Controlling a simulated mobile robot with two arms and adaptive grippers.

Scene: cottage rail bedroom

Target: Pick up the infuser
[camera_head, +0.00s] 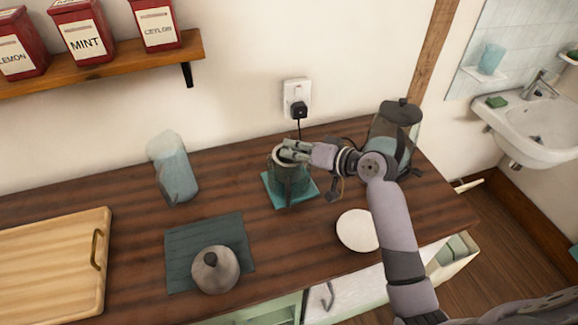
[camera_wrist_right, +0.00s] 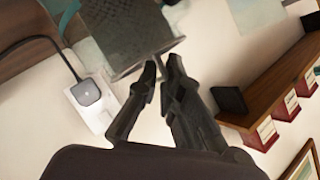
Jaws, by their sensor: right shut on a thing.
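The infuser (camera_wrist_right: 125,35) is a dark grey mesh basket in the upper part of the right wrist view. My right gripper (camera_wrist_right: 160,70) is shut on its thin edge or handle, between the fingertips. In the head view my right gripper (camera_head: 292,151) is at the mouth of a dark grey-green pot (camera_head: 289,183), which stands upright on a small teal mat (camera_head: 271,199). The fingers partly cover the mouth, and I cannot tell how far the infuser is inside the pot. My left gripper is not in view.
A round knobbed lid (camera_head: 213,271) lies on a dark teal cloth (camera_head: 185,240). A kettle (camera_head: 396,135) and a white saucer (camera_head: 356,231) are at right. A cutting board (camera_head: 50,265) lies left. The wall socket with plug (camera_head: 297,103) is behind.

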